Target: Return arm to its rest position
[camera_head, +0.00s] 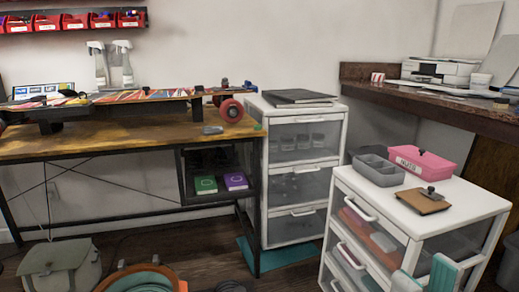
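My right gripper (424,270) shows at the bottom right edge, as two pale and teal fingers pointing up. The fingers stand apart with nothing visible between them; their lower parts are cut off by the frame. It is in front of the near white drawer unit (396,231); I cannot tell whether it touches the unit. My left gripper and arm are not in view.
The near unit bears a grey divided tray (378,171), a pink bin (422,166) and a small brown board (424,205). A wooden workbench (90,143) with a skateboard stands left. A grey bag (60,268) and an orange-rimmed round object (140,271) are on the floor.

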